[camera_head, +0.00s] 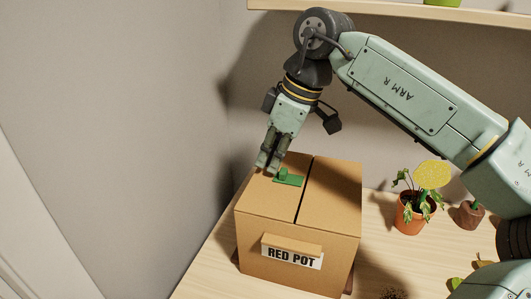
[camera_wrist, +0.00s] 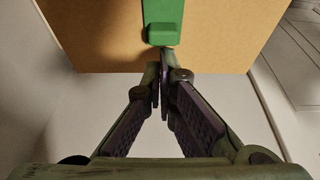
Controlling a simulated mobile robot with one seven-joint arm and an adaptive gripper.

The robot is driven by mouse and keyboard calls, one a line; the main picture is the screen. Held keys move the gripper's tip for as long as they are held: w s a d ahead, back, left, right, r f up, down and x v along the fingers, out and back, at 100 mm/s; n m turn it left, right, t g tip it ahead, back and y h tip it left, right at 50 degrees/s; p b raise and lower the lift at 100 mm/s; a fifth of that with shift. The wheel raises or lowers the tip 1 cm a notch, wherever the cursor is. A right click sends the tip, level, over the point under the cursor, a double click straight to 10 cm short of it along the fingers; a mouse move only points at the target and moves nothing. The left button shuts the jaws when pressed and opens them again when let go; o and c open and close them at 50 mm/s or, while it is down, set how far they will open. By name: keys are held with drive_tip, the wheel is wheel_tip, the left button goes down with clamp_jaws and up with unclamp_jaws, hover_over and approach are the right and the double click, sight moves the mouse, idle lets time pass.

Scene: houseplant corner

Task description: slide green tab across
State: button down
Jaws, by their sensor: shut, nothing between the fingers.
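A cardboard box (camera_head: 258,224) labelled "RED POT" stands on a light wooden table, with a dark seam running across its top. The green tab (camera_head: 291,180) lies on the box top, left of the seam. In the wrist view the tab (camera_wrist: 163,22) is at the top centre, with a raised block at its near end. My gripper (camera_head: 267,172) points down at the left part of the box top, beside the tab's left end. In the wrist view my shut, empty fingertips (camera_wrist: 163,62) are just below the block; I cannot tell whether they touch it.
A potted plant (camera_head: 410,214) with a yellow round leaf or tag stands right of the box. A small brown pot (camera_head: 470,214) is farther right. A shelf (camera_head: 400,12) runs above. The wall (camera_head: 130,120) is close on the left.

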sight(287, 170)
drive_tip(key=d, duration=0.2)
drive_tip(key=s+d, duration=0.1)
drive_tip(key=d, duration=0.1)
drive_tip(key=shift+s, duration=0.15)
drive_tip(key=shift+a, duration=0.1)
